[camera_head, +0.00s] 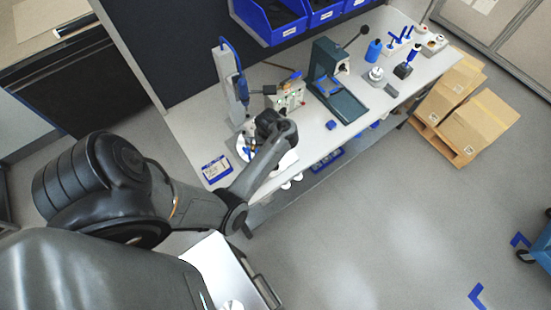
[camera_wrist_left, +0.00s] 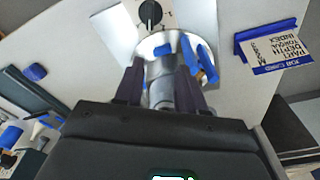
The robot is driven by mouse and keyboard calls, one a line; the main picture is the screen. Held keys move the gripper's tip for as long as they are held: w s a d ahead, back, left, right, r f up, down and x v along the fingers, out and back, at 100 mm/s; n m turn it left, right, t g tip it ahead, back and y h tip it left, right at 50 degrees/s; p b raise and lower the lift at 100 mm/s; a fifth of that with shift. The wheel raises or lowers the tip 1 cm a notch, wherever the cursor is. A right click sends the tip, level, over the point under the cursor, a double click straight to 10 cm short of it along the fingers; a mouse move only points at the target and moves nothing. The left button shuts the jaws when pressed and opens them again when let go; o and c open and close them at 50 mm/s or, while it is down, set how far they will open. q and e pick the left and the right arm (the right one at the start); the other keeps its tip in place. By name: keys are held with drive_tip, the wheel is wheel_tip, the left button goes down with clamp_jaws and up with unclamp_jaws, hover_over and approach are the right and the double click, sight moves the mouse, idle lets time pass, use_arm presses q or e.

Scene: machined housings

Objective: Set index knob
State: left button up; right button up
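In the left wrist view a round black knob with a light pointer mark (camera_wrist_left: 150,12) sits on a pale plate with printed marks, at the top of the picture. My left gripper (camera_wrist_left: 160,72) is below it in the picture, its dark fingers apart. A shiny metal cylinder (camera_wrist_left: 160,88) shows between the fingers and rises from a round metal base; contact with the fingers cannot be told. A blue part (camera_wrist_left: 206,62) stands beside it. In the head view my left gripper (camera_head: 272,126) is over the near end of the bench and hides the knob. My right gripper is not in view.
A blue-framed job card (camera_wrist_left: 276,48) lies beside the fixture; it also shows in the head view (camera_head: 217,168). A tall grey stand (camera_head: 232,88), a small unit with lights (camera_head: 288,98) and a dark green press (camera_head: 335,85) stand close by. Blue bins (camera_head: 268,22) are behind.

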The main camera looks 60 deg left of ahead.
use_arm(q)
drive_tip(key=shift+n+h, duration=0.6)
drive_tip(key=shift+n, duration=0.1)
drive_tip(key=d+f+b, duration=0.1)
drive_tip(key=f+b, duration=0.1)
drive_tip(key=f, duration=0.1)
drive_tip(key=w+f+b, duration=0.1)
drive_tip(key=f+b, duration=0.1)
drive_tip(key=f, duration=0.1)
drive_tip(key=d+f+b, duration=0.1)
drive_tip(key=f+b, duration=0.2)
drive_tip(key=shift+w+d+f, duration=0.15)
drive_tip(key=shift+d+f, duration=0.2)
drive_tip(key=shift+f, duration=0.05)
drive_tip(key=shift+f+b, duration=0.5)
drive_tip(key=shift+f, duration=0.4)
clamp_jaws()
